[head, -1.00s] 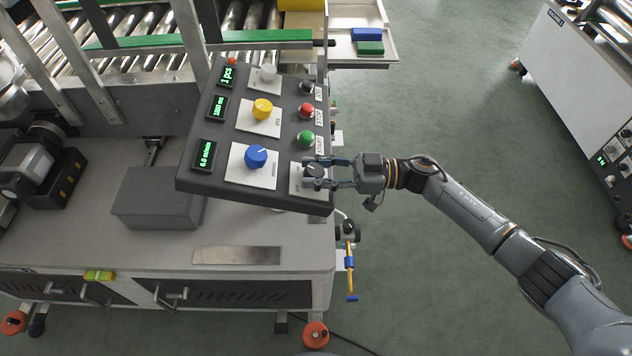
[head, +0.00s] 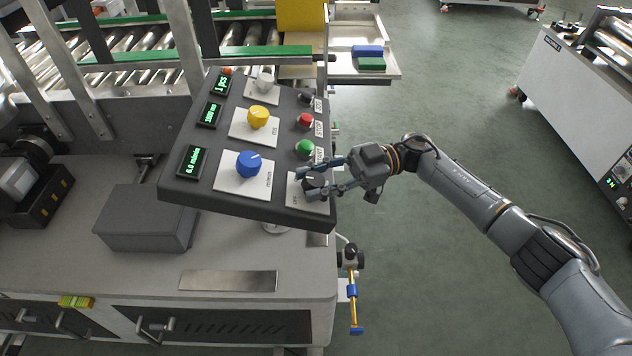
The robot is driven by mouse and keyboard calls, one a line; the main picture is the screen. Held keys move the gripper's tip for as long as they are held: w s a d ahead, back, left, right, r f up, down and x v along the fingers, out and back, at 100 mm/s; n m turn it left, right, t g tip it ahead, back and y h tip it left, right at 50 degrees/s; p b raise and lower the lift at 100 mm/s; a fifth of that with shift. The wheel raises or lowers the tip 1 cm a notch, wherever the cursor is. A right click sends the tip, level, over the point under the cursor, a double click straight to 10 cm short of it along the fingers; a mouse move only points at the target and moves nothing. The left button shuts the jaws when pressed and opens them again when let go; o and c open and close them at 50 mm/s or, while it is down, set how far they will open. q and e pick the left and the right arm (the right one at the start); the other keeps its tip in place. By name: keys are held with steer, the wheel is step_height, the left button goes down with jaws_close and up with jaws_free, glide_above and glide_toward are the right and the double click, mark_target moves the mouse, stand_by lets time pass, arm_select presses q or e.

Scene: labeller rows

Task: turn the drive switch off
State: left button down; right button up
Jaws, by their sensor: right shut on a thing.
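The control panel (head: 183,190) is a dark tilted box on the machine, with knobs, buttons and green displays. The drive switch (head: 311,183) is a small black rotary knob on a light plate (head: 297,199) at the panel's near right corner. My right gripper (head: 312,182) reaches in from the right and its fingers are shut on the switch, one finger on the far side and one on the near side. The fingers partly cover the switch, and I cannot read its pointer or the plate's label. My left gripper is not in view.
Close to the right gripper are a green button (head: 304,149), a red button (head: 305,120) and a blue knob (head: 249,163). A yellow knob (head: 258,116) sits farther up. A grey box (head: 146,217) stands left below the panel. Open floor (head: 440,250) lies to the right.

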steer(key=o, duration=1.2)
steer(key=shift+d, duration=0.1)
steer(key=v, duration=1.1)
steer(key=shift+w+d+f, duration=0.1)
steer(key=shift+w+d, duration=0.05)
steer(key=shift+d, duration=0.25)
